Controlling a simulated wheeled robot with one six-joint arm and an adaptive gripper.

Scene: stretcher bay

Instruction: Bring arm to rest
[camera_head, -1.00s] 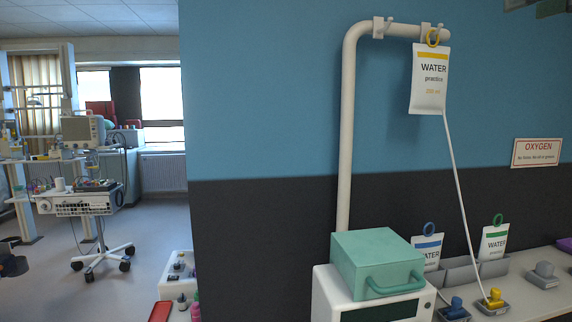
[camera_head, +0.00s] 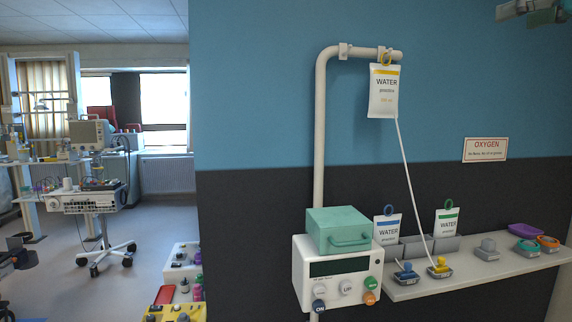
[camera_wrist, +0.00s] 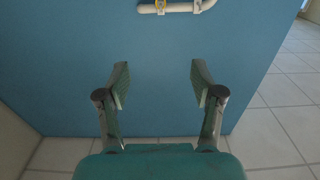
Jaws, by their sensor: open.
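My gripper (camera_wrist: 158,84) shows in the wrist view with its two fingers wide apart and nothing between them. It faces the blue wall (camera_wrist: 160,45), with the white pole (camera_wrist: 185,7) at the top of that view. In the head view, a part of my arm (camera_head: 530,10) shows at the top right corner, clear of the wall fittings. A white water bag with a yellow band (camera_head: 383,92) hangs by a yellow ring from the bent white pole (camera_head: 319,130). Its thin tube runs down to a yellow plug (camera_head: 440,266) on the shelf.
A white pump box (camera_head: 338,292) carries a teal case (camera_head: 337,230). The shelf (camera_head: 470,268) holds two more water bags, blue-ringed (camera_head: 387,229) and green-ringed (camera_head: 446,220), and several coloured fittings. A wheeled cart (camera_head: 85,203) stands at the left on open floor (camera_head: 160,220).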

